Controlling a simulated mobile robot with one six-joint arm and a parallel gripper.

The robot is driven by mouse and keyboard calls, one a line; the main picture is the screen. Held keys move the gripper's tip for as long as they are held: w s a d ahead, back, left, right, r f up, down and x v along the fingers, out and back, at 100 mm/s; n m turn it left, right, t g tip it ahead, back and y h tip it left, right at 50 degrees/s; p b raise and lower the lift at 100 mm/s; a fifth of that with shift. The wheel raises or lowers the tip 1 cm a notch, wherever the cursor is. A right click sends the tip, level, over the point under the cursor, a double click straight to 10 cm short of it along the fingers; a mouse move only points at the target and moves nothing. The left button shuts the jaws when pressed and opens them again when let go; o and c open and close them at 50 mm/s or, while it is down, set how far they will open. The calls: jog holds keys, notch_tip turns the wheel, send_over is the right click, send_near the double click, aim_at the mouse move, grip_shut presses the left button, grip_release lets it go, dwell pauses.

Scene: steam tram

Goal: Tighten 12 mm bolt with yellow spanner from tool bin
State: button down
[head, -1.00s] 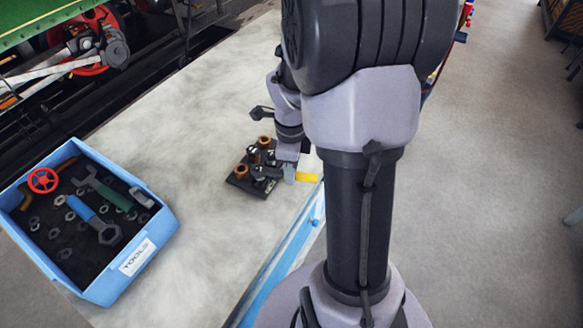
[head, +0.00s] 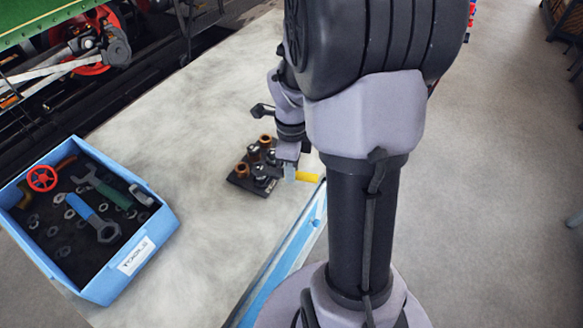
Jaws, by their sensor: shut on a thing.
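The yellow spanner (head: 308,177) shows only as a short yellow handle end, sticking out to the right of my gripper (head: 289,174). My gripper is shut on it, low over the right side of a dark bolt plate (head: 241,183). Copper-coloured and dark bolts or fittings stand on the plate. The spanner's head is hidden or too small to tell, so I cannot see whether it sits around a bolt. I cannot tell which bolt is the 12 mm one. The blue tool bin (head: 150,245), labelled TOOLS, stands at the left.
In the bin lie a blue-handled spanner (head: 90,216), a green-handled spanner (head: 103,188), a red valve wheel (head: 42,178) and loose nuts. The grey bench top (head: 180,120) is clear between bin and plate. Its blue front edge (head: 290,250) runs beside my arm. Green and red tram machinery (head: 85,40) stands behind.

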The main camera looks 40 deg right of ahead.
jog(key=shift+r+p, duration=0.45)
jog(key=shift+r, duration=0.55)
dwell(1.4)
jog(key=shift+r, duration=0.3)
jog(key=shift+r+p, duration=1.3)
jog(key=shift+r, duration=0.25)
